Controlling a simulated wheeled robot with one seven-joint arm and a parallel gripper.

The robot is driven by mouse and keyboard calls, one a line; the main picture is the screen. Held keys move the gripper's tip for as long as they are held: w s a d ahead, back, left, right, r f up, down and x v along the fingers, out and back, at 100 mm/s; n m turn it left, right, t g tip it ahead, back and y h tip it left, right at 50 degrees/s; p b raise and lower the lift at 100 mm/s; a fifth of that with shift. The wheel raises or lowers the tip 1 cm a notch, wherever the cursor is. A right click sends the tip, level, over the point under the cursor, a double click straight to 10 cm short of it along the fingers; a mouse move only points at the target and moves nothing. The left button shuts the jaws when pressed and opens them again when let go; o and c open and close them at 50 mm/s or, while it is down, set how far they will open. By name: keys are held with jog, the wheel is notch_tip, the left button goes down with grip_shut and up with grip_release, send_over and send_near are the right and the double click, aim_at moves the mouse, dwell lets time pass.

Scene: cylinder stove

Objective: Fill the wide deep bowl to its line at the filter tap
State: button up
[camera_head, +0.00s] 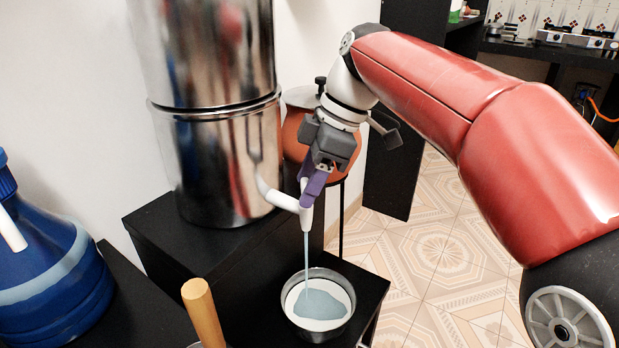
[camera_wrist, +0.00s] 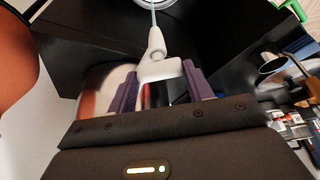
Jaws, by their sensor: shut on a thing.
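The wide deep bowl (camera_head: 322,331) stands upright on a low black stand below the filter tap (camera_head: 284,200). It has a metal outside and a pale inside. A thin stream runs from the spout into it, and bluish water (camera_head: 318,304) covers part of its bottom. I cannot make out a fill line. My gripper (camera_head: 309,190), with purple fingers, is at the tap, above and apart from the bowl. In the wrist view its fingers are shut on the white tap handle (camera_wrist: 159,70). The bowl's edge (camera_wrist: 153,3) just shows at the top there.
The tall steel filter (camera_head: 215,150) stands on a black block. A blue water jug (camera_head: 45,275) is at the left. A wooden handle (camera_head: 202,312) rises at the front, near the bowl. An orange clay pot (camera_head: 295,128) stands behind my gripper. Tiled floor (camera_head: 450,235) is open at the right.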

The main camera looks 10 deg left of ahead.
jog(key=shift+m, duration=0.3)
jog(key=m+t, duration=0.1)
jog(key=m, duration=0.2)
jog(key=shift+s+t, duration=0.15)
jog(key=shift+t, duration=0.15)
jog(key=shift+m+t, duration=0.7)
jog(key=shift+m, duration=1.3)
jog(key=o, duration=1)
jog(key=p+v, duration=0.1)
jog(key=v, duration=0.6)
jog(key=shift+s+r, duration=0.1)
jog(key=shift+r, duration=0.3)
